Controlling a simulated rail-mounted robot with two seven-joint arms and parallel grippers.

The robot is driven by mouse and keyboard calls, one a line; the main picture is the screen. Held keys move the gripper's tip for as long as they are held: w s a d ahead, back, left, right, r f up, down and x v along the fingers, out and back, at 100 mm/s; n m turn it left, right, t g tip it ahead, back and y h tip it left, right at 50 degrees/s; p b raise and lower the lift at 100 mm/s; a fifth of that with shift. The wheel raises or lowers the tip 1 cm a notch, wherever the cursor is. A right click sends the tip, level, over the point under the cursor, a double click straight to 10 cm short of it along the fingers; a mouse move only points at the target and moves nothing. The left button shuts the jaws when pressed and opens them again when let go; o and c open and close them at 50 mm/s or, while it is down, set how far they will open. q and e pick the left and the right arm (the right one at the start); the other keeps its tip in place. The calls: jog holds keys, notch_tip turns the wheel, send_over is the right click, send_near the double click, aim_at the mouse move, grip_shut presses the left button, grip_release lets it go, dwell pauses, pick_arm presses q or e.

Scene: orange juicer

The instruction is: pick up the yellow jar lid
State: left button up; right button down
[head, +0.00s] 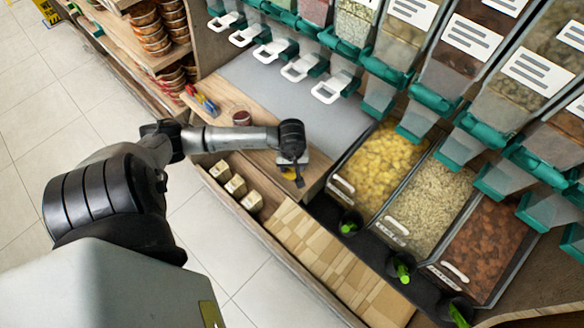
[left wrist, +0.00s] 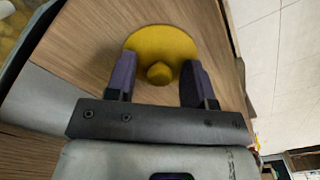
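The yellow jar lid (left wrist: 158,42) is round with a small knob and lies on the wooden surface in the left wrist view. My left gripper (left wrist: 159,68) is open, with its dark fingers on either side of the knob and apart from it. The lid's near part lies between the fingers. In the head view my left gripper (head: 294,176) is over the right end of the wooden counter (head: 262,160), and hides most of the lid there. My right gripper is in neither view.
A small reddish jar (head: 242,118) and some colourful items (head: 206,104) stand on the counter. Bins of yellow pieces (head: 378,165), pale grains (head: 432,200) and brown pieces (head: 486,240) lie to the right. Dispensers with teal fittings (head: 436,98) stand behind. Pale blocks (head: 236,186) sit in front, lower down.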

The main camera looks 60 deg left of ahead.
pick_arm(q)
jog(key=shift+s+f, duration=0.1)
jog(key=shift+f, duration=0.05)
jog(key=c, duration=0.4)
